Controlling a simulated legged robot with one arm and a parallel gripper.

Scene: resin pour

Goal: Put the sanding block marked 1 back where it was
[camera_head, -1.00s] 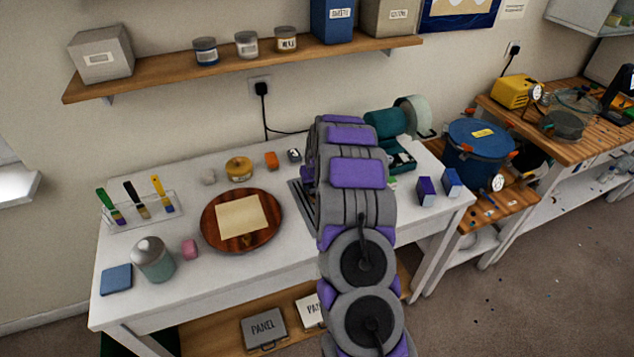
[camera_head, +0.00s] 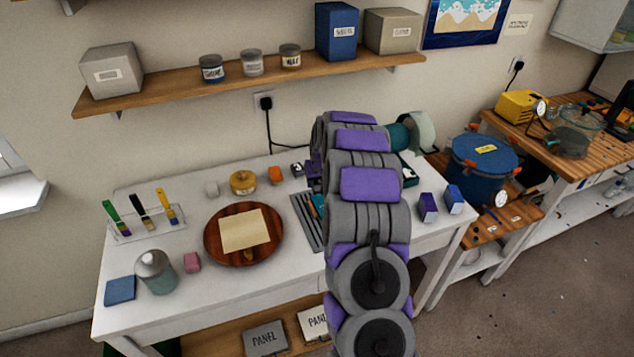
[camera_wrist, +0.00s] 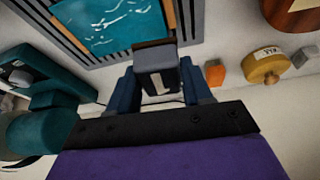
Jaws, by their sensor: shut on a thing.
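My gripper (camera_wrist: 160,88) is shut on the sanding block marked 1 (camera_wrist: 155,68), a dark grey block with a brownish edge and a pale mark, between blue fingers in the wrist view. I cannot tell whether the block touches the table. In the head view my arm hides most of the gripper. A small dark block with a pale mark (camera_head: 297,168) shows beside it, right of an orange block (camera_head: 275,175); I cannot tell whether this is the held one. The orange block also shows in the wrist view (camera_wrist: 215,73).
A slatted rack (camera_head: 304,222) with a teal panel (camera_wrist: 112,22) lies close to the gripper. A yellow tin (camera_head: 243,182), a pale block (camera_head: 211,189) and a round wooden board (camera_head: 214,247) stand left. A teal device (camera_wrist: 55,85) is on the other side.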

